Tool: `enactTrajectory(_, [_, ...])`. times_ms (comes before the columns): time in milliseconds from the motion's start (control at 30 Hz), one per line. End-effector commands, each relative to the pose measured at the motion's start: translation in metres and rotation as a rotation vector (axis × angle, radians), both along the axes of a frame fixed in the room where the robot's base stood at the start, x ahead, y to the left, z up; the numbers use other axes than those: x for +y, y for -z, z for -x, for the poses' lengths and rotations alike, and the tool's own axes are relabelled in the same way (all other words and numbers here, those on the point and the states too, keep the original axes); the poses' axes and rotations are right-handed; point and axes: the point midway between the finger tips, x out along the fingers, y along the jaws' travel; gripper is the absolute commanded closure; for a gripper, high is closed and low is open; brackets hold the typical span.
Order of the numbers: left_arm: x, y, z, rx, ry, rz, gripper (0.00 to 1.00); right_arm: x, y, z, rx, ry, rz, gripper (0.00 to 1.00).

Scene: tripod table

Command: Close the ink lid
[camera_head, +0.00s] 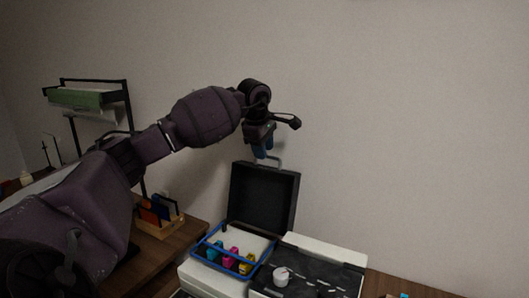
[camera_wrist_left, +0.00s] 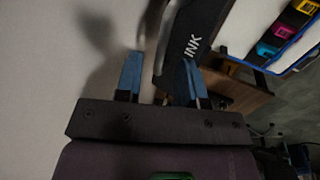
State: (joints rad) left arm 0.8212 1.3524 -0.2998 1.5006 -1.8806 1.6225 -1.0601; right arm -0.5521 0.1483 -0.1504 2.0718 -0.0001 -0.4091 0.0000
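The ink lid (camera_head: 262,200) is a dark panel standing upright and open at the back of the ink box in the head view. A grey handle (camera_head: 268,161) sticks up from its top edge. In the left wrist view the lid (camera_wrist_left: 190,35) carries the word INK. My left gripper (camera_head: 265,150) has blue fingers and hangs just above the lid's top edge by the handle. In the left wrist view the fingers (camera_wrist_left: 163,59) are apart, with the lid edge and handle beyond and between them. Contact cannot be told. My right gripper is not in view.
A blue-rimmed tray (camera_head: 209,262) holds cyan, magenta and yellow ink containers in front of the lid. A dark panel with a white cup (camera_head: 281,276) lies to the right. A wooden organiser (camera_head: 160,226) stands left, below my arm. The wall is close behind.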

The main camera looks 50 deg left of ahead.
Motion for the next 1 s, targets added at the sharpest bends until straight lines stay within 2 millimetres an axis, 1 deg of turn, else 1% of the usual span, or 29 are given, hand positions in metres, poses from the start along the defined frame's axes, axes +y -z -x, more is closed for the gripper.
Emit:
enactTrajectory(33, [0.0003,0.0050,-0.0012,0.002,0.000,0.001,0.64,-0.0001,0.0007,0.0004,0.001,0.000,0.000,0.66])
enactTrajectory(133, [0.0007,0.0096,-0.0027,0.001,0.000,0.001,0.64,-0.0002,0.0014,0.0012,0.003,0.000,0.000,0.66])
enactTrajectory(467, [0.0010,0.0111,-0.0034,0.000,0.000,0.001,0.64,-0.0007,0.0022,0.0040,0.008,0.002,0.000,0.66])
enactTrajectory(700, [0.0010,0.0110,-0.0032,0.000,0.000,0.001,1.00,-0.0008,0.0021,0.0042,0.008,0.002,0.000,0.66])
enactTrajectory(1000, [0.0010,0.0108,-0.0033,-0.001,0.000,0.001,1.00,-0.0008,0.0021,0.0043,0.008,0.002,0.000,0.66])
